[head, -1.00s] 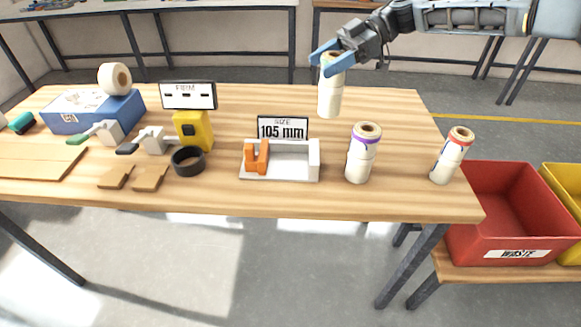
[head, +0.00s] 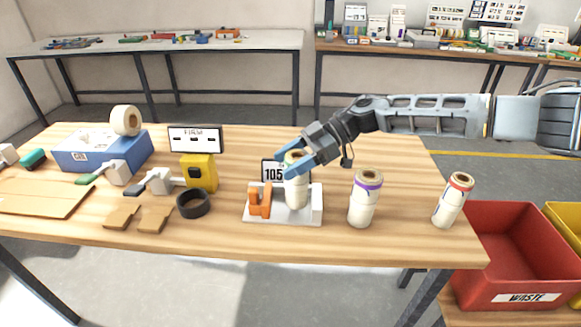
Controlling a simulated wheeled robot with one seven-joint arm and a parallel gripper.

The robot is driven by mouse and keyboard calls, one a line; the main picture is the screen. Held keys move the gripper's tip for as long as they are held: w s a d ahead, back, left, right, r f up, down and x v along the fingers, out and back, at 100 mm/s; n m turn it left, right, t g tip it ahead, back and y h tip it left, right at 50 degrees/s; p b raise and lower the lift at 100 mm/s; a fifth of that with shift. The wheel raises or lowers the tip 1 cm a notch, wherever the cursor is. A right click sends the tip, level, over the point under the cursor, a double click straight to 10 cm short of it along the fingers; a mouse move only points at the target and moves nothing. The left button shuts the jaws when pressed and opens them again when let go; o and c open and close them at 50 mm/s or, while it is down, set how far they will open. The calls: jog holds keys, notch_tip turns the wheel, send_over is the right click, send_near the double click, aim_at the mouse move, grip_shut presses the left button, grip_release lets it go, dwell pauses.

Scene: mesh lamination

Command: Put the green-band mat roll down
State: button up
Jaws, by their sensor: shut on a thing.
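The green-band mat roll (head: 296,190) is a cream upright cylinder. Its top shows a little green, and the blue fingers of my gripper (head: 296,162) are shut around it there. The roll stands out in front of the size sign (head: 271,172), which reads 105 and is partly hidden by it. Its lower end is over or in the white holder (head: 282,219), between the orange piece (head: 260,204) and the white end block (head: 317,203). I cannot tell whether its bottom touches the holder.
A purple-band roll (head: 364,202) stands close to the right of the holder. A red-band roll (head: 453,203) stands near the table's right edge. A black ring (head: 194,204) and a yellow device (head: 199,173) are to the left. A red waste bin (head: 513,252) is beyond the right edge.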

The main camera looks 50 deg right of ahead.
jog(key=shift+f, duration=1.15)
jog(key=o, duration=1.5)
jog(key=b+v, duration=0.1)
jog(key=v, duration=1.1)
jog(key=shift+b, duration=0.35)
